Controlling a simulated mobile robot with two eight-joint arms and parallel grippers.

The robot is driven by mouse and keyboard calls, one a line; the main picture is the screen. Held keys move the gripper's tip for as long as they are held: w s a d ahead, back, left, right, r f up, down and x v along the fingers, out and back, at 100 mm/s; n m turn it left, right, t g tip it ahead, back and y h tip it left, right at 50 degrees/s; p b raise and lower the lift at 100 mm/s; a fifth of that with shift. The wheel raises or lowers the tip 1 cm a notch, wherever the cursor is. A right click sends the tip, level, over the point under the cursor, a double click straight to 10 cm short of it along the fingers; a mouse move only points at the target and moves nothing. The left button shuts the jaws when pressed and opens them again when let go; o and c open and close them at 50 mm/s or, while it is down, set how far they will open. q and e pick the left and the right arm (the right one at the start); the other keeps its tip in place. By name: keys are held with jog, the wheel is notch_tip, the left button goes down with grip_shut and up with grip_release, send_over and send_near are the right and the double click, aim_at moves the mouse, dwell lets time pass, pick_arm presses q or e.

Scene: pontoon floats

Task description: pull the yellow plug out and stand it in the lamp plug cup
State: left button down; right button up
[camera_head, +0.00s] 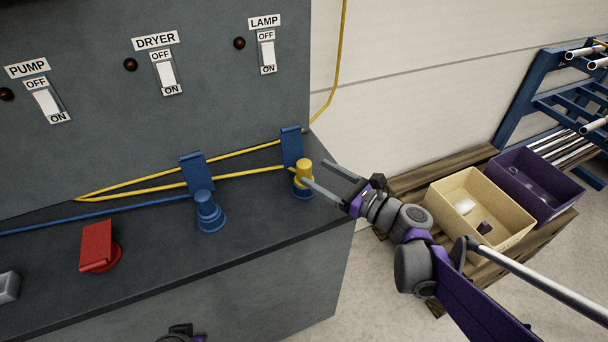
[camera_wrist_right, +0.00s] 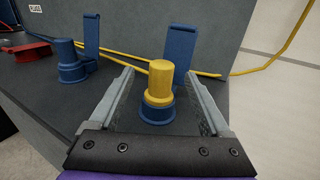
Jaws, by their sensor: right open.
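The yellow plug (camera_head: 303,170) stands upright in a blue socket (camera_head: 302,192) near the right end of the dark bench; the socket's blue lid (camera_head: 291,148) is raised behind it. In the right wrist view the yellow plug (camera_wrist_right: 160,82) is between the two fingers, with a visible gap on each side. My right gripper (camera_head: 313,173) is open, reaching in from the right with its fingers on either side of the plug. Part of my left gripper (camera_head: 182,333) shows at the bottom edge; its fingers are not clear. I cannot make out a lamp plug cup in either view.
A blue plug (camera_head: 207,207) stands in a blue socket to the left, its lid raised. A closed red socket cover (camera_head: 97,246) is further left. Pump, dryer and lamp switches (camera_head: 267,52) are on the panel. Cream (camera_head: 519,246) and purple (camera_head: 568,202) crates stand right.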

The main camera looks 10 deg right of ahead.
aim_at(310, 169)
jog(key=x, duration=0.5)
jog(key=shift+w+a+f, duration=0.1)
jog(key=shift+w+f, duration=0.1)
jog(key=shift+w, duration=0.2)
jog(key=shift+c, duration=0.3)
grip_shut()
